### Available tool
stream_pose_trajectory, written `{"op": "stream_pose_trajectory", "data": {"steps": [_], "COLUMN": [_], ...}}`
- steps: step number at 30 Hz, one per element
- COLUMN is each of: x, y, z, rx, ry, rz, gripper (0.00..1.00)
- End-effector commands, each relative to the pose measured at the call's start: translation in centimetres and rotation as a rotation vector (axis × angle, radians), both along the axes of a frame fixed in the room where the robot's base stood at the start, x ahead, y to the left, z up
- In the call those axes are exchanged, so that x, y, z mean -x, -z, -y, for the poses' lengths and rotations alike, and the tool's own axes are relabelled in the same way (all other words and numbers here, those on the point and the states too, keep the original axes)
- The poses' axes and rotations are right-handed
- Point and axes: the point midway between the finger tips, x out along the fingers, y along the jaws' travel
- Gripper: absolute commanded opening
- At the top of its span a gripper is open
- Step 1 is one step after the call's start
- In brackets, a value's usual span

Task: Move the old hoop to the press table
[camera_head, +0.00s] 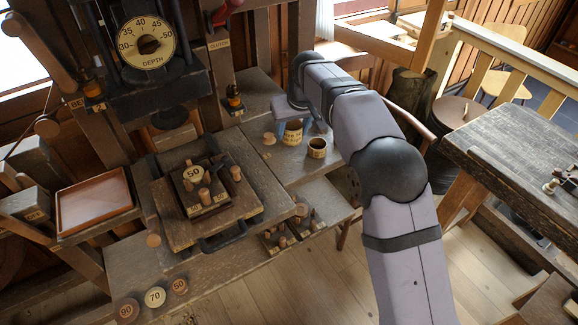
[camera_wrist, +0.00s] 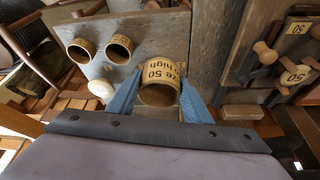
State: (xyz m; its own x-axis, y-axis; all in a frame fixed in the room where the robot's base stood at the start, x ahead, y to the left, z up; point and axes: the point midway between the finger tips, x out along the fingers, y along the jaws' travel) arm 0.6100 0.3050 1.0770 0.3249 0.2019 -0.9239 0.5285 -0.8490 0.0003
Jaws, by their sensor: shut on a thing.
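My gripper (camera_head: 292,112) is over the side bench right of the press. In the wrist view its blue fingers (camera_wrist: 159,90) are closed on either side of a tan hoop (camera_wrist: 161,72) marked "50" and "high". This hoop (camera_head: 293,133) shows below the gripper in the head view; I cannot tell if it touches the bench. Two other hoops, one (camera_wrist: 81,44) and another (camera_wrist: 119,42), stand beside it; one shows clearly in the head view (camera_head: 317,150). Which is the old one is not readable. The press table (camera_head: 165,225) bears a block marked 50 (camera_head: 196,187).
An empty brown tray (camera_head: 95,203) is at left. The press head with its depth dial (camera_head: 147,43) hangs above the press table. Upright pegs (camera_head: 236,172) stand on that table.

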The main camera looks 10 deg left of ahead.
Motion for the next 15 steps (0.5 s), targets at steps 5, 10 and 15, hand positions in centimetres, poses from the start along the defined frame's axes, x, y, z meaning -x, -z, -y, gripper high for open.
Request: {"op": "stream_pose_trajectory", "data": {"steps": [5, 10, 15], "x": [0.0, -0.5, -0.7], "y": [2.1, 1.7, 1.6], "z": [-0.5, -0.8, -0.9], "rx": [-0.001, 0.0, -0.001], "ry": [-0.053, -0.074, -0.092], "rz": [0.0, 0.001, 0.0], "gripper": [0.25, 0.25, 0.25]}}
